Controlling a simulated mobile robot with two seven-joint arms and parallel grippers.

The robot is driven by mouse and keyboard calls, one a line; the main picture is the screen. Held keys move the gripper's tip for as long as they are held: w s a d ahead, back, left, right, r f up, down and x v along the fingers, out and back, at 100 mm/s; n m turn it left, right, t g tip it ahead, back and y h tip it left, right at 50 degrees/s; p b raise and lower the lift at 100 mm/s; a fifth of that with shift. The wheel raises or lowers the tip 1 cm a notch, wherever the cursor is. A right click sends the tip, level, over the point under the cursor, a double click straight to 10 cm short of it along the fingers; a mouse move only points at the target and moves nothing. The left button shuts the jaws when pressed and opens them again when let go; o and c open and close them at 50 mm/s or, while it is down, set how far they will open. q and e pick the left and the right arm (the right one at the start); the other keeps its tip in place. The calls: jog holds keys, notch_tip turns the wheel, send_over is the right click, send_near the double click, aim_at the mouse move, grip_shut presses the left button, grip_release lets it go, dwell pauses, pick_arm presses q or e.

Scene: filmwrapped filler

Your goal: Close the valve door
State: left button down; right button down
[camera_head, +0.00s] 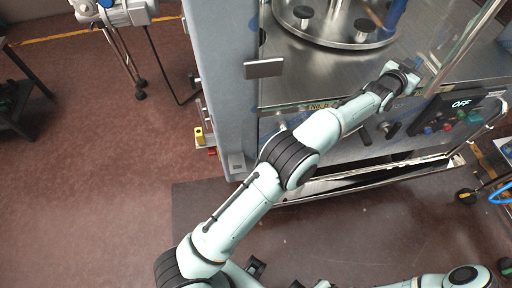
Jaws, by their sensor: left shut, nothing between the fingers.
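The filler machine stands at the upper right, with a steel deck (290,75) and a round steel plate (325,38) on it. A clear panel with a metal edge (468,42) slants across its right side; I cannot tell for sure that this is the valve door. My left arm reaches up from the bottom. My left gripper (412,82) is shut and empty near the lower end of that edge; whether it touches is unclear. My right arm shows at the bottom right. Dark parts at the bottom middle may be its gripper, but its jaws are unclear.
A control panel (455,110) with an OFF display and coloured buttons is right of my left gripper. A long steel flap or tray (365,180) lies below the machine front. A grey column (222,80) stands left.

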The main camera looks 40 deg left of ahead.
pick_arm(q)
jog(key=shift+w+a+r, duration=0.1)
jog(key=shift+w+a, duration=0.05)
jog(key=shift+a, duration=0.15)
